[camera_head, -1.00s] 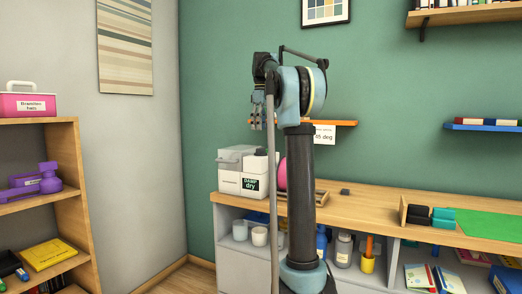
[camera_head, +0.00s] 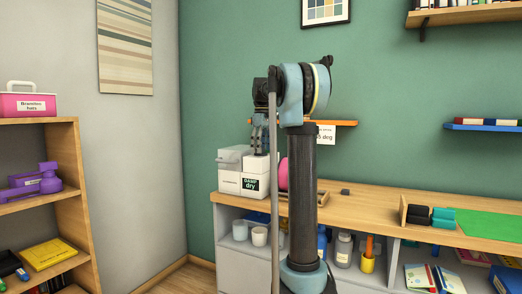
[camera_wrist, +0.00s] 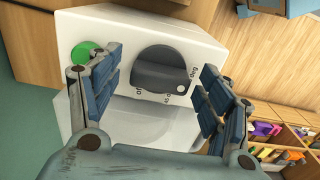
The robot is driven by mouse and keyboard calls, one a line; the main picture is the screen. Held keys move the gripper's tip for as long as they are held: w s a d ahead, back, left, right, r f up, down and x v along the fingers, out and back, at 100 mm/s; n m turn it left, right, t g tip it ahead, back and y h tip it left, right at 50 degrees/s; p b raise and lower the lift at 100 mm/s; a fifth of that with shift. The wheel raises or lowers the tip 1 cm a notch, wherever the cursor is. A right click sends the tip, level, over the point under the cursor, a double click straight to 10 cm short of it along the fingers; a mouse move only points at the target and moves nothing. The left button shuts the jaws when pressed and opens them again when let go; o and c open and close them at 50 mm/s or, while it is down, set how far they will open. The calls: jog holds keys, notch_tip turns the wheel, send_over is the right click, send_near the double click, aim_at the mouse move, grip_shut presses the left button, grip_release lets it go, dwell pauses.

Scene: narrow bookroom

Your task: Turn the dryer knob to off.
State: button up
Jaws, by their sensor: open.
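The dryer (camera_head: 243,172) is a white box with a "DAMP dry" label, standing on the left end of the wooden counter. In the wrist view, the dryer's top panel (camera_wrist: 215,55) carries a dark grey round knob (camera_wrist: 160,68) with a raised grip and a white dot at its right edge. Printed marks beside the knob are partly readable, one like "deg" and one starting "of". A green round button (camera_wrist: 85,52) sits left of the knob. My gripper (camera_wrist: 158,72) is open, its two blue-grey fingers on either side of the knob. Whether they touch it is unclear.
An orange shelf (camera_head: 335,123) with a hanging card is on the wall above the counter. A pink round thing (camera_head: 283,175) sits just right of the dryer. A wooden shelf unit (camera_head: 65,160) stands at left.

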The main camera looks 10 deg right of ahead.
jog(key=c, duration=1.1)
jog(key=shift+o, duration=0.3)
jog(key=m, duration=0.4)
jog(key=shift+m, duration=0.4)
jog(key=m, duration=0.5)
jog(key=shift+a, duration=0.15)
jog(key=m, duration=0.4)
jog(key=shift+a, duration=0.1)
jog(key=m, duration=0.3)
jog(key=shift+m, duration=0.4)
jog(key=m, duration=0.6)
jog(key=shift+w+a, duration=0.1)
jog(key=shift+a, duration=0.05)
jog(key=shift+m, duration=0.3)
